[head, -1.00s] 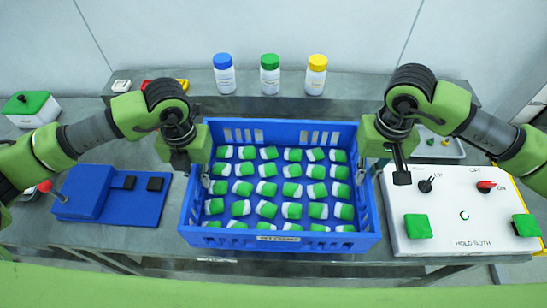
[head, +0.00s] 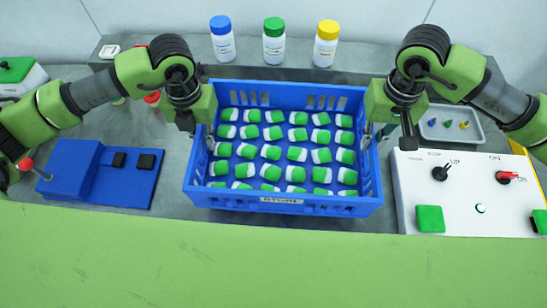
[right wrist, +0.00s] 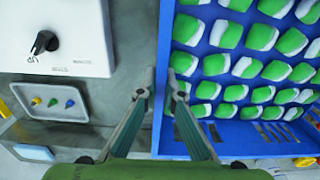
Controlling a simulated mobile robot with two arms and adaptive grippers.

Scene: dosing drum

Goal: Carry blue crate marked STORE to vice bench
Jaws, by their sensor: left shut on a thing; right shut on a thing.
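The blue crate (head: 235,199) is in the middle of the head view, filled with many green-and-white capsules. A pale label (head: 282,200) on its front wall is too blurred to read surely. My left gripper (head: 209,138) is shut on the crate's left wall. My right gripper (head: 370,137) is shut on its right wall. In the right wrist view, my right gripper's fingers (right wrist: 161,90) straddle the wall of the crate (right wrist: 205,20). The crate looks level; whether it touches the worktop cannot be told. The vice bench cannot be made out.
A white control panel (head: 460,205) and a tray of small coloured pieces (head: 470,124) are at right. A blue fixture (head: 105,180) is at left. Blue-capped (head: 222,42), green-capped (head: 274,45) and yellow-capped (head: 325,48) bottles stand behind the crate.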

